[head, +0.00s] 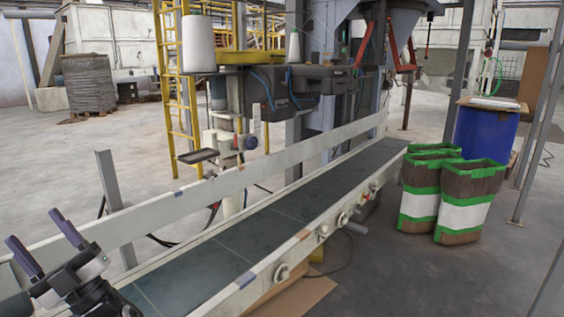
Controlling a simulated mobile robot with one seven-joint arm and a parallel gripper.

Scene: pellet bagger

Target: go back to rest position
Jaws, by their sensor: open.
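My gripper (45,238) shows at the lower left of the head view, above the near left end of the conveyor. Its two dark fingers stand apart and point up and to the left, with nothing between them. The conveyor (233,238) has a dark belt between pale side rails and runs from the lower left toward the back right. The visible part of the belt is bare. Most of my arm lies outside the picture.
Brown, green and white bags (464,200) stand on the floor right of the conveyor, beside a blue barrel (485,136) with a board on top. The bagging machine (290,88) stands behind the conveyor, near a yellow ladder (176,110). Open floor lies at left.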

